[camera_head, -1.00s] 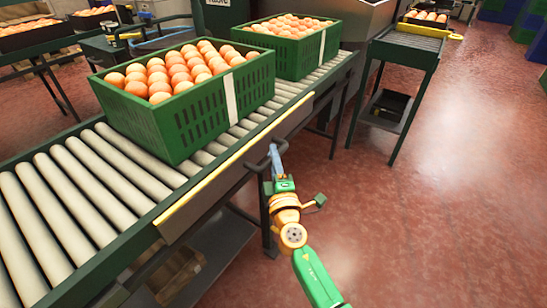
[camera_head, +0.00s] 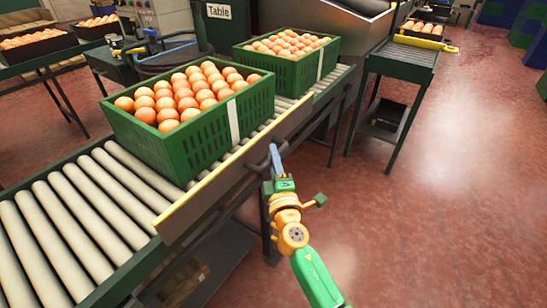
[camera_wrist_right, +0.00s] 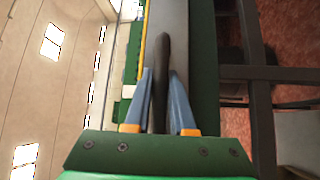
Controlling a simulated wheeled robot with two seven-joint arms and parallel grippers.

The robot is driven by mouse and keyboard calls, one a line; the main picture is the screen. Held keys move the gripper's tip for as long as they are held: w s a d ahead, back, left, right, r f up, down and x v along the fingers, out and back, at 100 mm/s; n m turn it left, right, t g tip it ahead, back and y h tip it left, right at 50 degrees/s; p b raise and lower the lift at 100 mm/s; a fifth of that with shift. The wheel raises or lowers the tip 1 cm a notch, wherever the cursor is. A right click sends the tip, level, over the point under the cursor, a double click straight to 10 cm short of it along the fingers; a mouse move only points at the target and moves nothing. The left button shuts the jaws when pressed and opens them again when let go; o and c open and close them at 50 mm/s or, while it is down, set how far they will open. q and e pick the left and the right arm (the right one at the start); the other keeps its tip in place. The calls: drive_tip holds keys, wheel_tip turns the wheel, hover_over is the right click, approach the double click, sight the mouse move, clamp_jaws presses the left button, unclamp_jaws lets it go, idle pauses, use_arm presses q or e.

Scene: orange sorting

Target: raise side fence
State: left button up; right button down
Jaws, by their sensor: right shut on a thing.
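The side fence (camera_head: 222,180) is a grey plate with a yellow top edge, along the near right side of the roller conveyor (camera_head: 85,215). Its yellow edge stands a little above the conveyor's rail. My right gripper (camera_head: 275,160) is shut on the fence's dark handle, on the outer face. In the right wrist view, the dark handle (camera_wrist_right: 162,75) runs between the two blue-grey fingers, with the plate (camera_wrist_right: 178,30) beyond. The fingers hide part of the handle. My left gripper is not in view.
Two green crates of oranges, a near one (camera_head: 170,145) and a far one (camera_head: 270,70), stand on the rollers behind the fence. A green-framed side table (camera_head: 400,65) stands at the right. The red floor (camera_head: 450,190) right of my arm is clear.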

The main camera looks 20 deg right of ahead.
drive_tip(key=shift+r, duration=0.35)
drive_tip(key=c, duration=0.8)
unclamp_jaws()
drive_tip(key=shift+o, duration=0.2)
drive_tip(key=shift+f, duration=0.1)
drive_tip(key=s, duration=0.7)
drive_tip(key=shift+a+f+b, duration=0.35)
drive_tip(key=shift+a+f, duration=0.1)
